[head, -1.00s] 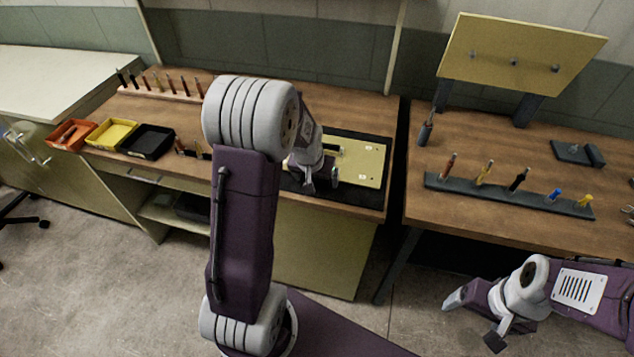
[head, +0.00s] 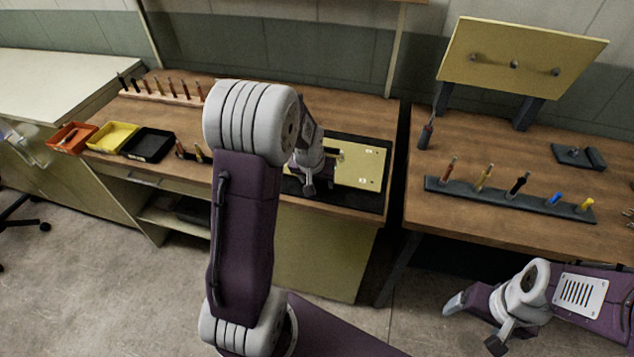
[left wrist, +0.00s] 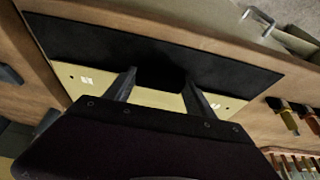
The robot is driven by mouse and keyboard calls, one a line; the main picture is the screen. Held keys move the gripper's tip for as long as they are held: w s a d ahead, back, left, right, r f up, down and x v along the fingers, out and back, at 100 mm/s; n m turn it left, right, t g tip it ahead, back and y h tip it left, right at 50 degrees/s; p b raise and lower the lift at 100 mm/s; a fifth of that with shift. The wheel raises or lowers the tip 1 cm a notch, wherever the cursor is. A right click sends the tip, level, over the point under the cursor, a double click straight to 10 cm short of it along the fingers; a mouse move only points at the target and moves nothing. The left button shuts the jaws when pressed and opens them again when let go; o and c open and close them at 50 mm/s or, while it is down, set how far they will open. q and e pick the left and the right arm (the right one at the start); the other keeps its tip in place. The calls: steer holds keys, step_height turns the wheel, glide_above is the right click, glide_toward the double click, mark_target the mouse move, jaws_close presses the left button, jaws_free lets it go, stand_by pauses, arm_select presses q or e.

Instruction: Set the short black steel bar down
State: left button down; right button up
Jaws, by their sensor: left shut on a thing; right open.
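My left gripper (head: 318,178) is over the left bench, beside a pale yellow panel (head: 362,168) on a black mat (head: 345,197). In the left wrist view its two fingers (left wrist: 160,92) stand apart with a dark piece, seemingly the short black steel bar (left wrist: 160,78), between them. The bar blends into the black mat (left wrist: 90,42), so its outline and any contact with the mat are unclear. The yellow panel also shows in the left wrist view (left wrist: 68,74). In the head view I cannot make out the bar. My right gripper (head: 477,322) is open and empty, low at the right.
Red (head: 72,136), yellow (head: 112,137) and black (head: 149,144) trays line the left bench front. A tool rack (head: 165,97) stands behind them. The right bench holds a dark tool rack (head: 535,202) and a tilted yellow panel (head: 525,60). A gap separates the benches.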

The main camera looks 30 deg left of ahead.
mark_target(317, 181)
arm_select(q)
step_height(317, 181, up, 4)
steer(key=shift+w+f, duration=0.1)
steer(key=shift+f, duration=0.1)
steer(key=s+d+r, duration=0.6)
steer(key=s+d, duration=0.1)
steer(key=d, duration=0.2)
steer(key=shift+d+r, duration=0.25)
steer(key=shift+d, duration=0.05)
